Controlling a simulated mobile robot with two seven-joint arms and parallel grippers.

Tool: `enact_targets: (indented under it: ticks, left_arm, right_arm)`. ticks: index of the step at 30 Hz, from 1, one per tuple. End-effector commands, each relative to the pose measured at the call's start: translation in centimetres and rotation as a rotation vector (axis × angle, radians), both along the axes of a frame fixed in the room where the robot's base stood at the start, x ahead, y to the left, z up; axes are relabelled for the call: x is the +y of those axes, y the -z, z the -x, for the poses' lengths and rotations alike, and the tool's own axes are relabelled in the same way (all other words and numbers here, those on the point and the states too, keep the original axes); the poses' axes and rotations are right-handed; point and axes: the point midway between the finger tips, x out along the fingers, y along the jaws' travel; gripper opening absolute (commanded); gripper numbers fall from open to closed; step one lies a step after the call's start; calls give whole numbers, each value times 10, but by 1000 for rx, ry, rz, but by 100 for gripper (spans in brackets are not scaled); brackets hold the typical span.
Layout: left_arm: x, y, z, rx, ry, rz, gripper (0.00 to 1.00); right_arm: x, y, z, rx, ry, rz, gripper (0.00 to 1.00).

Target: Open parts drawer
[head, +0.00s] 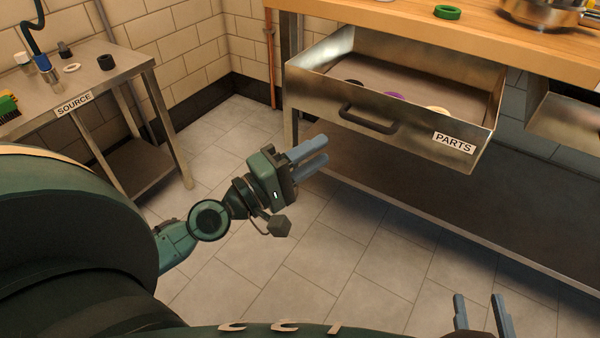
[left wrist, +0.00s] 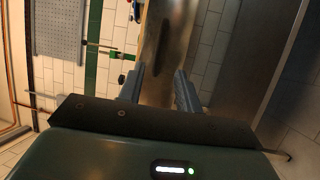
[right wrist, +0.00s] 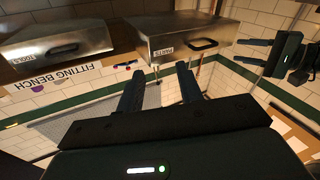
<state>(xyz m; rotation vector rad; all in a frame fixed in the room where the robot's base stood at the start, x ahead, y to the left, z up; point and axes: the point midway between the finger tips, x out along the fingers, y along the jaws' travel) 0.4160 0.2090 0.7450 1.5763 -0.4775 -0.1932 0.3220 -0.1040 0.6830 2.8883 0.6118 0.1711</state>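The parts drawer (head: 400,105), a metal box labelled PARTS, stands pulled out under the wooden bench top. Its dark bar handle (head: 367,118) is on the front face. Dark, purple and cream round items lie inside. The drawer also shows in the right wrist view (right wrist: 165,50), handle included. My left gripper (head: 327,148) is below and left of the handle, apart from it, its two blue-grey fingers open with nothing between them. It also shows in the right wrist view (right wrist: 240,50). My right gripper (head: 478,297) is open and empty, low at the right.
The wooden bench top (head: 360,10) carries a green ring (head: 447,12) and a metal pot (head: 540,12). Another drawer (head: 565,118) sits to the right, labelled TOOLS in the right wrist view (right wrist: 55,45). A SOURCE table (head: 125,75) stands left. Tiled floor between is clear.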

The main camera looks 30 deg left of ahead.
Motion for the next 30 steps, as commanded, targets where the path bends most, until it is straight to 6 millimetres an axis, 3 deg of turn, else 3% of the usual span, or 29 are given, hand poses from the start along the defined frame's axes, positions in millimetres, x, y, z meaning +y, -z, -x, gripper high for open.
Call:
enact_targets:
  ticks: [1,9,30]
  left_arm:
    - [2,7,8,2,4,-3,34]
    - [11,6,25,0,0,0,34]
    - [12,4,26,0,0,1,34]
  right_arm:
    - [2,6,1,-27,-11,-5,36]
    - [6,1,1,-63,-30,-42,36]
    - [6,0,1,-65,-30,-43,36]
